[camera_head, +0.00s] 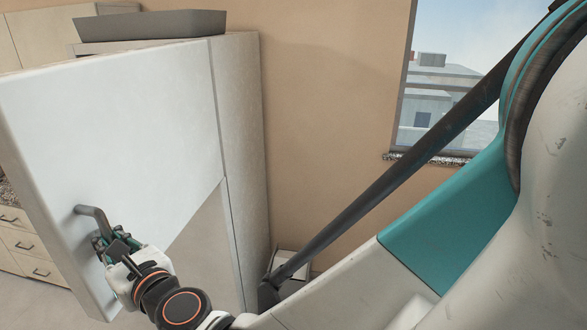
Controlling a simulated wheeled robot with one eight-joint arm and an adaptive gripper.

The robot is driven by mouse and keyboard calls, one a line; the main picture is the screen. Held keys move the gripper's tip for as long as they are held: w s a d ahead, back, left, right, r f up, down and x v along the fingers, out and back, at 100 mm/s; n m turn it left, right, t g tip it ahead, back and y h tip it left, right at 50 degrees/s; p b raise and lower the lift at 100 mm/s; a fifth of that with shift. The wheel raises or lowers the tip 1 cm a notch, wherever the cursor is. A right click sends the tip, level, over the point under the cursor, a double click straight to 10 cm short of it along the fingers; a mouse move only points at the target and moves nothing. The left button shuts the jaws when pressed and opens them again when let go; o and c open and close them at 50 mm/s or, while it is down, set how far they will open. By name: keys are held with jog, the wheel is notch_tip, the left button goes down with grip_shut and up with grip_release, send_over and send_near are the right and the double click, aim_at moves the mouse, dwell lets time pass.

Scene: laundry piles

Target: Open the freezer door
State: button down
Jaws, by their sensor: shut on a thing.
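The freezer door (130,120) is the large white upper panel at left. It stands swung outward from the fridge body (236,120), with its free edge at left and its lower edge jutting past the panel below. The door's grey bent handle (88,211) is near its left edge. My gripper (103,240) is shut on the lower part of the handle, and its fingers hide that part. The freezer's inside is hidden behind the door.
A grey tray (150,25) lies on top of the fridge. Drawers (30,245) stand behind the door at left. A tan wall (320,110) with a window (440,100) is to the right. A small pale object (290,262) sits low by the wall.

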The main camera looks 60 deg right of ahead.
jog(key=shift+s+d, duration=0.1)
jog(key=shift+s, duration=0.3)
jog(key=c, duration=1.8)
grip_release()
jog(key=shift+o, duration=1.1)
jog(key=shift+a, duration=0.35)
jog(key=shift+d, duration=0.15)
jog(key=shift+r, duration=0.1)
